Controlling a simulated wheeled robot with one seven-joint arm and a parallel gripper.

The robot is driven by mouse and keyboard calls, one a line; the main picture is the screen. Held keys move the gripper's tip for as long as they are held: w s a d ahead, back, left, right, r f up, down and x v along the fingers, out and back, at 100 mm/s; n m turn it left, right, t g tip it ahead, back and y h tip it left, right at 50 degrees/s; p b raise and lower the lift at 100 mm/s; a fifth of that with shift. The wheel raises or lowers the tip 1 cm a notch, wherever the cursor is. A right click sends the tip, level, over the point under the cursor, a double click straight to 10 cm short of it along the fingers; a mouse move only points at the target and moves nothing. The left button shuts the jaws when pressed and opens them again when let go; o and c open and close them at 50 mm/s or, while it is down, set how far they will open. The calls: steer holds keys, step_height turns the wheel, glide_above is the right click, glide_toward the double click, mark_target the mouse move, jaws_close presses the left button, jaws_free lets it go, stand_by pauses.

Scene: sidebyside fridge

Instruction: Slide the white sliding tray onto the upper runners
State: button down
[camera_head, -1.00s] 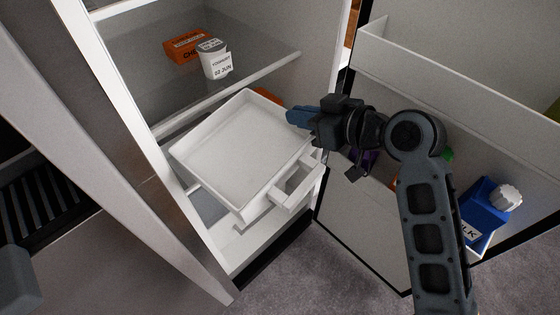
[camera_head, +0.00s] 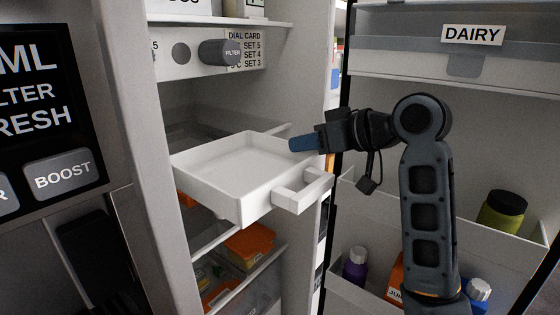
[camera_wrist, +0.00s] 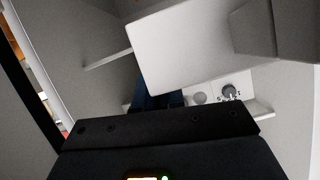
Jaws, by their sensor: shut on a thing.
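The white sliding tray (camera_head: 236,160) is a shallow, empty box with a handle (camera_head: 303,190) on its front. It is at the fridge compartment's opening, roughly level, with its handle end sticking out. My gripper (camera_head: 305,143) is shut on the tray's right side wall. The tray is also in the wrist view (camera_wrist: 195,48), close to my gripper's blue fingers (camera_wrist: 158,98). A rail (camera_head: 277,130) shows on the right inner wall behind the tray. A wall rail also shows in the wrist view (camera_wrist: 107,60). Whether the tray touches any runner is hidden.
A panel with a filter dial (camera_head: 220,52) is above the tray. Below are lower rails (camera_head: 215,240) and an orange-lidded container (camera_head: 250,243). The open door on the right carries a dairy box (camera_head: 470,38) and bins with a jar (camera_head: 502,212) and bottles.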

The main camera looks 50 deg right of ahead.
steer(key=shift+a, duration=0.1)
stand_by(0.3)
steer(key=shift+w+p, duration=0.3)
steer(key=shift+w, duration=2.5)
steer(key=shift+w+a, duration=0.2)
steer(key=shift+w, duration=3.55)
stand_by(1.0)
